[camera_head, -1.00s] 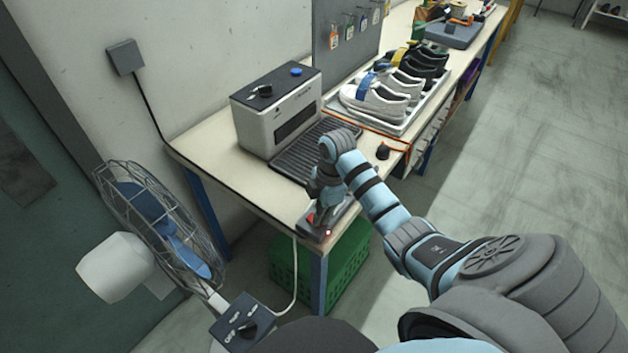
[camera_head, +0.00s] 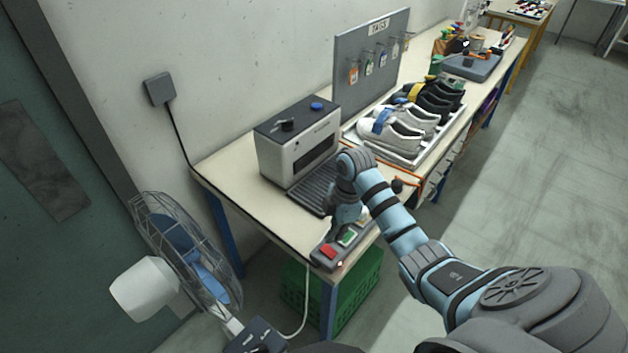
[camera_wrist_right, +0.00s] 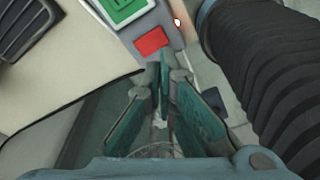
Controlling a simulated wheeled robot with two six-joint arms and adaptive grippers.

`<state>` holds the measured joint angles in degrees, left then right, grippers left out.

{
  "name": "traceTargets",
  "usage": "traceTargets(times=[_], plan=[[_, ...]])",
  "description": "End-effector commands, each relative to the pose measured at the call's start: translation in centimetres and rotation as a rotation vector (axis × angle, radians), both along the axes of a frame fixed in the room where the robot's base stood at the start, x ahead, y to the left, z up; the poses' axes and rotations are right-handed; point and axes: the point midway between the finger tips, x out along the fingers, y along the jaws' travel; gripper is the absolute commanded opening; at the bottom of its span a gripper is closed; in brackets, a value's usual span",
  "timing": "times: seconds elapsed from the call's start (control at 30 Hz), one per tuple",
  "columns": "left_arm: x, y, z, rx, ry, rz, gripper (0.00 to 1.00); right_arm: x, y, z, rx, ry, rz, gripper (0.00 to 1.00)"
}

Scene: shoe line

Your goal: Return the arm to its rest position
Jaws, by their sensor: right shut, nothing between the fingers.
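My right arm comes in from the lower right in the head view. Its gripper (camera_head: 342,218) points down over the table's near corner, beside a grey control box (camera_head: 325,262). The gripper is shut and empty. The box has a red button (camera_head: 329,251) and a green button (camera_head: 348,237). In the right wrist view, the shut fingers (camera_wrist_right: 160,78) point toward the red button (camera_wrist_right: 151,41), with the green button (camera_wrist_right: 122,8) above it. A gap shows between fingertips and red button. My left gripper is not in view.
The table (camera_head: 240,205) carries a white machine (camera_head: 290,158) with a dark ribbed conveyor (camera_head: 312,190), and a tray (camera_head: 408,160) of shoes behind my right arm. A fan (camera_head: 185,255) stands at the lower left. A green crate (camera_head: 358,292) sits under the table. Open floor lies right.

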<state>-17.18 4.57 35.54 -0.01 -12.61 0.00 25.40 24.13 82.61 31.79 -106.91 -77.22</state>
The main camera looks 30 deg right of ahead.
Motion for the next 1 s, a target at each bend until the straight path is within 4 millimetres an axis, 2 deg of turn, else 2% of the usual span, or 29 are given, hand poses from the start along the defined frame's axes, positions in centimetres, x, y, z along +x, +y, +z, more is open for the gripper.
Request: traceTargets(times=[0.17, 0.27, 0.37, 0.43, 0.57, 0.67, 0.8, 0.97, 1.0], plan=[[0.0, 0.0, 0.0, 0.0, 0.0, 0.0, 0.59, 0.0, 0.0, 0.0, 0.0, 0.0, 0.0, 0.0], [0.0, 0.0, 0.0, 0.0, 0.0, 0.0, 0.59, -0.8, 0.4, -0.9, -0.013, 0.003, -0.033, 0.0], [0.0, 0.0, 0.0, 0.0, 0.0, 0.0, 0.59, -3.4, 1.8, -3.2, -0.048, -0.001, -0.16, 0.0], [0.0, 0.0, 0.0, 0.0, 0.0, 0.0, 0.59, -5.9, 3.1, -4.7, -0.069, -0.019, -0.29, 0.0], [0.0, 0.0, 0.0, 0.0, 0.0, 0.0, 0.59, -10.7, 5.4, -6.1, -0.077, -0.068, -0.558, 0.0], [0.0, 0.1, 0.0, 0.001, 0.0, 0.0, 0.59, -14.0, 6.6, -5.9, -0.06, -0.106, -0.75, 0.0], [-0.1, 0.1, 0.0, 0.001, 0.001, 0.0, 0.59, -17.9, 7.6, -4.6, -0.022, -0.153, -0.995, 0.0], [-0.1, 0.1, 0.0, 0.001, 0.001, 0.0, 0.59, -21.5, 8.0, -2.1, 0.033, -0.202, -1.255, 0.0], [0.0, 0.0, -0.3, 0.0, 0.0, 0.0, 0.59, -21.3, 7.8, -3.3, 0.029, -0.202, -1.271, 0.0]])
